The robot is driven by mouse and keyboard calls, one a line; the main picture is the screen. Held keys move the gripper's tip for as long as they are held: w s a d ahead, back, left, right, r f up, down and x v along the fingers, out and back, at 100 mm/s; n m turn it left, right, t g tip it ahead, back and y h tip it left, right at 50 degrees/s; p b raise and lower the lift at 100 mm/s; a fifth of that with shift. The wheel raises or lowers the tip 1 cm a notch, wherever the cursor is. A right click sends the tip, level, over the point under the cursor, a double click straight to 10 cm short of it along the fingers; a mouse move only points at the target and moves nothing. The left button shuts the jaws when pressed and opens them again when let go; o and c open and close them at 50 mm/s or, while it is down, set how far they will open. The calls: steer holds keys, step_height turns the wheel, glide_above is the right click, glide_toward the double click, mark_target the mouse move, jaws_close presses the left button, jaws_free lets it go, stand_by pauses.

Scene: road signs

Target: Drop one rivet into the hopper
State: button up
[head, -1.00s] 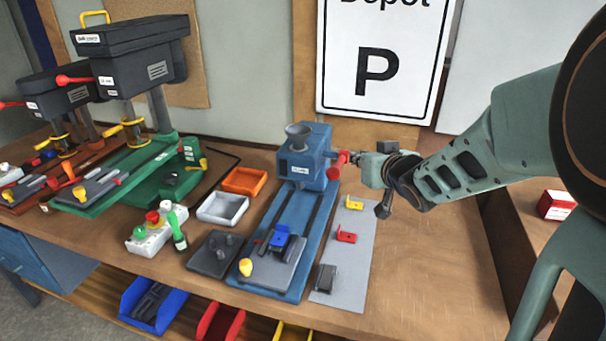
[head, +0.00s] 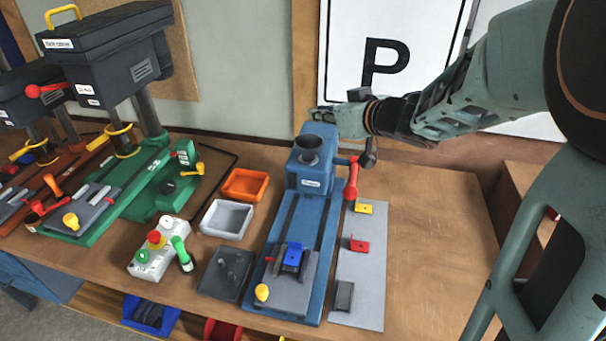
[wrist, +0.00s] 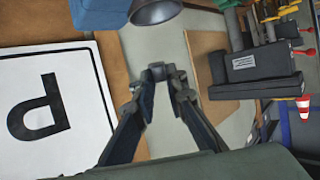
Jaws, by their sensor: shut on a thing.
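The hopper (head: 312,147) is a grey funnel on top of the blue machine head (head: 308,178). It also shows at the top edge of the wrist view (wrist: 155,9), cut off. My gripper (head: 321,113) is just behind and above the hopper in the head view, its fingers pointing left. In the wrist view my gripper (wrist: 161,84) has its fingertips shut on a small dark grey piece, which I take for the rivet (wrist: 157,68). The piece is apart from the hopper. I cannot make out the rivet in the head view.
A red lever (head: 351,179) sticks out at the machine's right side. A white tray (head: 227,219) and an orange tray (head: 245,185) lie to the left. A grey mat (head: 358,280) with brackets lies to the right.

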mark_target(319, 147)
steer(key=shift+w+a, duration=0.2)
steer(key=shift+w, duration=0.05)
steer(key=shift+d+f+b, duration=0.1)
steer(key=shift+f+b, duration=0.5)
steer(key=shift+f, duration=0.25)
step_height(319, 147, down, 4)
steer(key=b, duration=0.5)
steer(key=shift+f, duration=0.15)
steer(key=o, duration=0.8)
step_height(319, 147, up, 10)
